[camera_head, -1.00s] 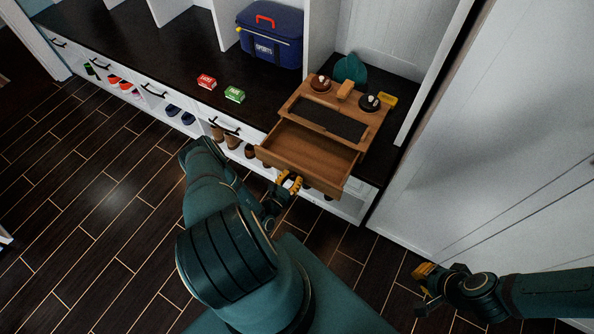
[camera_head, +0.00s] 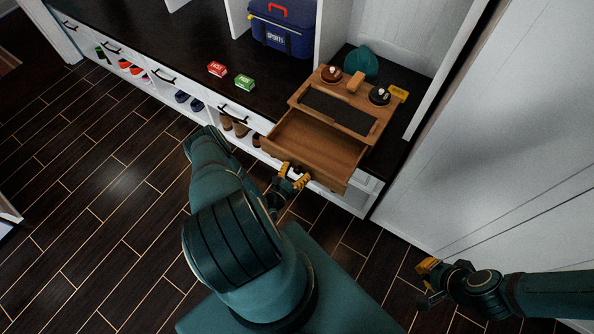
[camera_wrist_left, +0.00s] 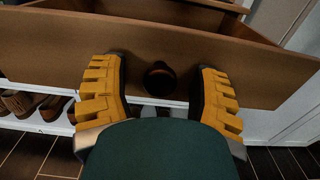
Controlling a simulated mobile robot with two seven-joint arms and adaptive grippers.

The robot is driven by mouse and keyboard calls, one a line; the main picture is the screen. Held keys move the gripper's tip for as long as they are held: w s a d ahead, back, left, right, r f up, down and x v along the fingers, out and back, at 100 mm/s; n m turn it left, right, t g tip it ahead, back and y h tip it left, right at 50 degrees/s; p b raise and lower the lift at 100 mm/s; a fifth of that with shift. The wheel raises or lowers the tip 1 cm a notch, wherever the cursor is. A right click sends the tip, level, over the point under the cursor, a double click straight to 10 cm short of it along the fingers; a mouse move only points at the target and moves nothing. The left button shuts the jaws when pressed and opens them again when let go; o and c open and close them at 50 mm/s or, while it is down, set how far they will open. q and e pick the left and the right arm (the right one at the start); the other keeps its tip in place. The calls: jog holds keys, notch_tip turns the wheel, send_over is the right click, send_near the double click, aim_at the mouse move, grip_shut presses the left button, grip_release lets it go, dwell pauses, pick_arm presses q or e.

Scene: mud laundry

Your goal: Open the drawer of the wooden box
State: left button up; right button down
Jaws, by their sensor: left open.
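The wooden box (camera_head: 335,112) stands on the dark bench top, with a dark inset panel on its top. Its drawer (camera_head: 309,151) is pulled well out toward me and looks empty inside. In the left wrist view the drawer front (camera_wrist_left: 205,55) carries a dark round knob (camera_wrist_left: 159,79). My left gripper (camera_wrist_left: 159,95) is open, with its yellow fingers on either side of the knob and apart from it. In the head view my left gripper (camera_head: 293,177) is just in front of the drawer front. My right gripper (camera_head: 426,283) is far to the right, low over the floor.
Red (camera_head: 217,69) and green (camera_head: 245,82) small boxes and a blue sports bag (camera_head: 283,27) are on the bench. Two round tins, a brush and a yellow item are at the wooden box. Shoes fill cubbies below. A white door (camera_head: 500,120) is at right.

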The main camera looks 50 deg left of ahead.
pick_arm(q)
jog(key=v, duration=1.2)
jog(key=w+d+r+m+g+h, duration=0.1)
jog(key=w+d+r+m+h, duration=0.25)
jog(key=d+h, duration=0.3)
jog(key=w+d+r+m+g+h, duration=0.2)
jog(key=w+d+m+h, duration=0.1)
jog(key=d+m+h, duration=0.3)
jog(key=s+d+r+m+g+h, duration=0.3)
jog(key=d+m+g, duration=0.3)
jog(key=g, duration=0.2)
jog(key=s+d+r+m+g+h, duration=0.2)
jog(key=d+r+m+g, duration=0.1)
jog(key=d+m+g, duration=0.35)
jog(key=w+d+r+m+t+y, duration=0.1)
jog(key=w+r+m+y, duration=0.5)
jog(key=m, duration=0.9)
notch_tip(320, 180, up, 3)
jog(key=d+y, duration=0.1)
jog(key=y, duration=0.2)
jog(key=shift+t, duration=0.35)
